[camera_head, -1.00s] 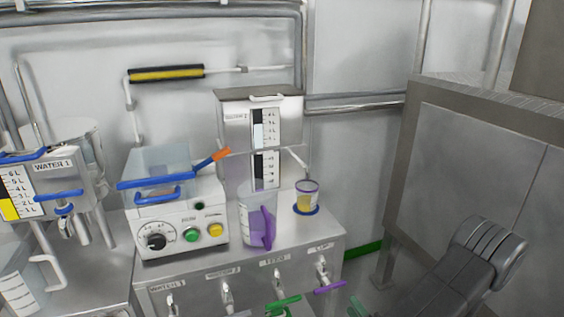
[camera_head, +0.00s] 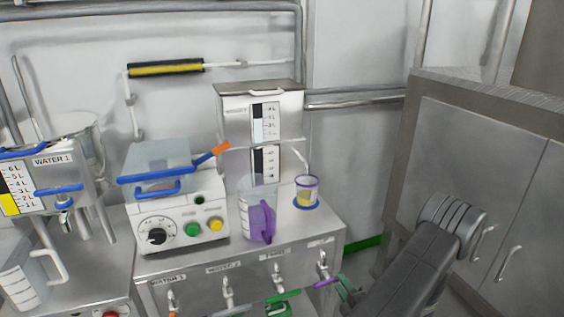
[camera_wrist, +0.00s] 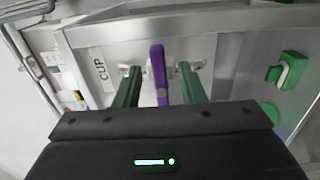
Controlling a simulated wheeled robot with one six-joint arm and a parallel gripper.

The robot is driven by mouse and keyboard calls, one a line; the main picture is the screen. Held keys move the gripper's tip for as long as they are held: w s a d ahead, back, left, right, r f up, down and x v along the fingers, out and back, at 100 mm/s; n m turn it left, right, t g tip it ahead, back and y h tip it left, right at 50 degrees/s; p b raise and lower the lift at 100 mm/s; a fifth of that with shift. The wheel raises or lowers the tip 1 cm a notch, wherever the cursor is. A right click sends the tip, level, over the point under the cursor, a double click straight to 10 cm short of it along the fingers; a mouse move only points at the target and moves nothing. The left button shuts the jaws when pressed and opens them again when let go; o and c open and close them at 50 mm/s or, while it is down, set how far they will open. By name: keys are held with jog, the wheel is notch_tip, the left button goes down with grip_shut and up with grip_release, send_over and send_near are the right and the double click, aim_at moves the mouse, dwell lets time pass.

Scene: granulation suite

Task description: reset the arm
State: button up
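My gripper (camera_wrist: 160,85) is open in the wrist view, its two green fingers apart on either side of a purple valve handle (camera_wrist: 158,72). Gaps show between the handle and both fingers; whether either touches it is unclear. The handle sits by a label reading CUP (camera_wrist: 101,68). In the head view the purple handle (camera_head: 327,282) shows at the bench's front right, with a green fingertip of my gripper (camera_head: 345,289) just right of it. The rest of my gripper is mostly hidden there by my dark arm.
The steel bench (camera_head: 290,243) carries a white control box (camera_head: 180,215), a jug with a purple handle (camera_head: 262,220) and a small cup with yellow contents (camera_head: 306,194). A grey cabinet (camera_head: 480,170) stands close on the right. Green handles (camera_head: 283,296) stick out at the bench front.

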jog(key=x, duration=0.3)
jog(key=shift+w+a, duration=0.1)
jog(key=shift+w, duration=0.05)
jog(key=shift+r+n+b, duration=0.2)
jog(key=shift+n+b, duration=0.2)
jog(key=shift+n, duration=0.5)
jog(key=shift+r+n+b, duration=0.3)
jog(key=shift+n+b, duration=0.05)
jog(key=shift+n, duration=0.95)
jog(key=shift+s, duration=0.2)
